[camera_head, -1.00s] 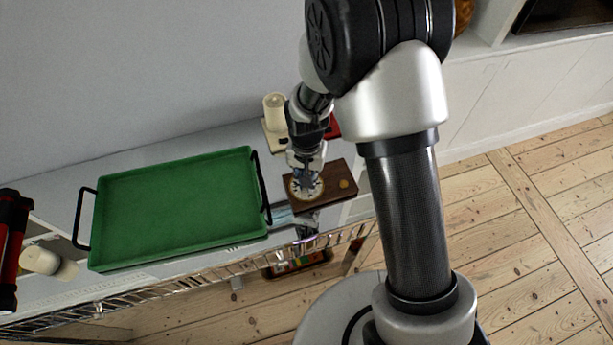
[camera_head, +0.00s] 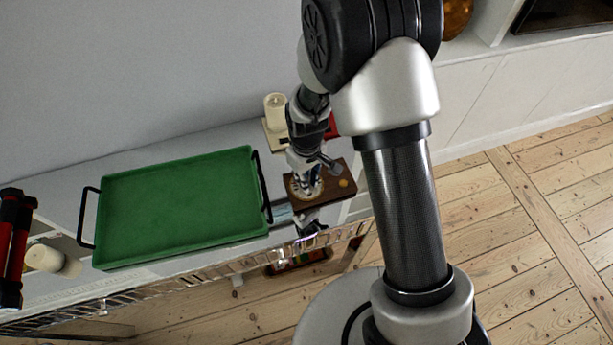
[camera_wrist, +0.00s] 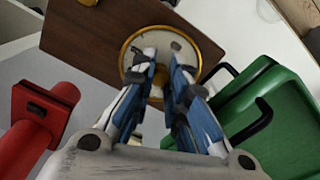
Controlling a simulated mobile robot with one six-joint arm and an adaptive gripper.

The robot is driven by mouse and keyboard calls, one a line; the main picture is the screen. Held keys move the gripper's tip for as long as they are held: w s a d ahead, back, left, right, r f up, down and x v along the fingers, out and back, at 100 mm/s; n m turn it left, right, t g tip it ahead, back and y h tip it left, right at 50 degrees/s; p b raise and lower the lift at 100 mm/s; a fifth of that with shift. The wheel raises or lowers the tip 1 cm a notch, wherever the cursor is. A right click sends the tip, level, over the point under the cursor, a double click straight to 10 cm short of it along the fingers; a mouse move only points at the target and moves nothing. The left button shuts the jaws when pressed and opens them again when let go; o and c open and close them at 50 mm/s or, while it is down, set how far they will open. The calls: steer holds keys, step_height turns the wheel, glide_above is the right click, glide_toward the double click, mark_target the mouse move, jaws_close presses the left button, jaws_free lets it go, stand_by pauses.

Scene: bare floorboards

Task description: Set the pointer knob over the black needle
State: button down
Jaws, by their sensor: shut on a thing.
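A round pale dial (camera_head: 292,187) with a gold rim is set on a dark brown board (camera_head: 332,192). In the wrist view the dial (camera_wrist: 172,40) lies just beyond my fingertips on the board (camera_wrist: 95,42). My gripper (camera_wrist: 161,73) is shut on the pointer knob at the dial's middle, and it also shows over the dial in the head view (camera_head: 309,184). The fingers cover most of the knob, so I cannot tell where it points. I cannot make out the black needle.
A green tray (camera_head: 180,206) with black handles stands left of the board. A cream candle (camera_head: 275,108) and a red object (camera_head: 331,127) are behind it. A red and black object (camera_head: 13,240) and a cream cylinder (camera_head: 42,258) are at the far left. A small yellow knob (camera_head: 344,183) is on the board.

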steer(key=shift+n, duration=1)
steer(key=c, duration=1.5)
jaws_free()
steer(key=shift+c, duration=0.2)
step_height(320, 180, up, 12)
